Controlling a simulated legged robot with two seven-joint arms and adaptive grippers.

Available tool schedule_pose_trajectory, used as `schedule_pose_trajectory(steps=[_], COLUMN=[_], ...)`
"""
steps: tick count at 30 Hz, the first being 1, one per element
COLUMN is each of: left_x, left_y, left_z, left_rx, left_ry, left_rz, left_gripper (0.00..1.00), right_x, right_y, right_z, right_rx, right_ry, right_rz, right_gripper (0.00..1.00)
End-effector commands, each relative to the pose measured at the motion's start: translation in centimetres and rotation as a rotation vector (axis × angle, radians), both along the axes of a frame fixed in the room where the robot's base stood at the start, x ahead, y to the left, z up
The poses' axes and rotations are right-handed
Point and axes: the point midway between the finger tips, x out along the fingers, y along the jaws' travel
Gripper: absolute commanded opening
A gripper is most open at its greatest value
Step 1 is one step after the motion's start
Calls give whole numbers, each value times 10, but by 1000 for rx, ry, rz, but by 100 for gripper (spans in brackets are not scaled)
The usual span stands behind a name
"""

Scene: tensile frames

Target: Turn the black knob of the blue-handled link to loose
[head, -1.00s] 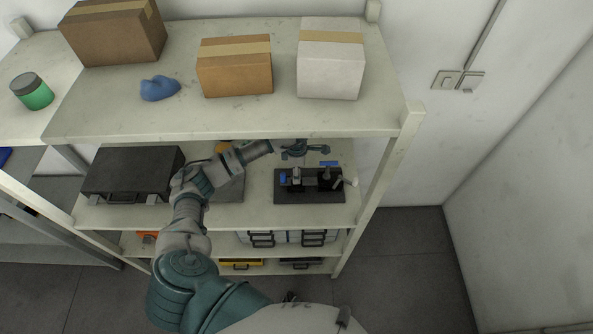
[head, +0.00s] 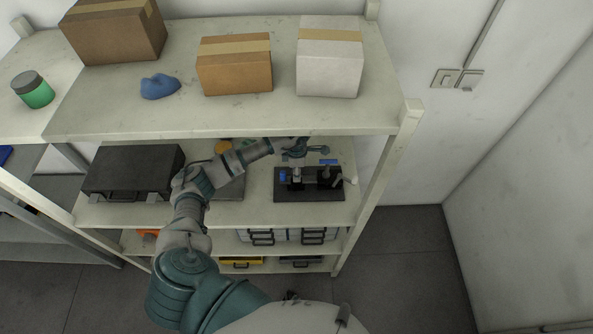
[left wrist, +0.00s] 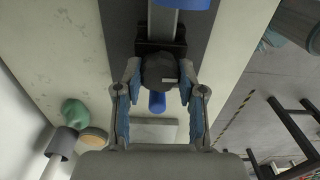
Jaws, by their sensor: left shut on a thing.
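The black knob (left wrist: 158,70) shows in the left wrist view with a short white mark on its right part. A blue handle (left wrist: 157,102) sticks out just below it, and a larger blue part (left wrist: 182,4) shows at the top edge. My left gripper (left wrist: 160,76) is shut on the black knob, one finger on each side. In the head view my left gripper (head: 295,152) is small, above the dark base (head: 310,195) of the tensile frame on the middle shelf. Blue parts (head: 283,177) of the frame show there; the knob is too small to make out.
The upper shelf (head: 230,120) lies above the frame, with a white box (head: 330,60) and brown boxes on it. A black case (head: 132,172) stands left on the middle shelf. The rack's right post (head: 378,190) is close to the frame's right.

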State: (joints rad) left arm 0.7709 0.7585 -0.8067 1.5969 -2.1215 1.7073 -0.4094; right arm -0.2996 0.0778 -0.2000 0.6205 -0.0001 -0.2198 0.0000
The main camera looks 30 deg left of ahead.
Motion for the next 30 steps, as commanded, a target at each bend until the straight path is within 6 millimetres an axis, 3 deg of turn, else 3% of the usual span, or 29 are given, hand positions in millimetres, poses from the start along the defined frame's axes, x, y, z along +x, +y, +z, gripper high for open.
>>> schedule_pose_trajectory(steps=[8, 30], left_x=[1, 2], left_y=[2, 2], left_z=[1, 3], left_rx=[3, 2], left_ry=[-4, -7], left_rz=[160, 857], left_gripper=[5, 5], right_x=[-1, -1], right_y=[-1, -3], right_z=[-3, -5], right_rx=[-1, -4], right_ry=[1, 2], right_rz=[0, 1], right_gripper=[0, 0])
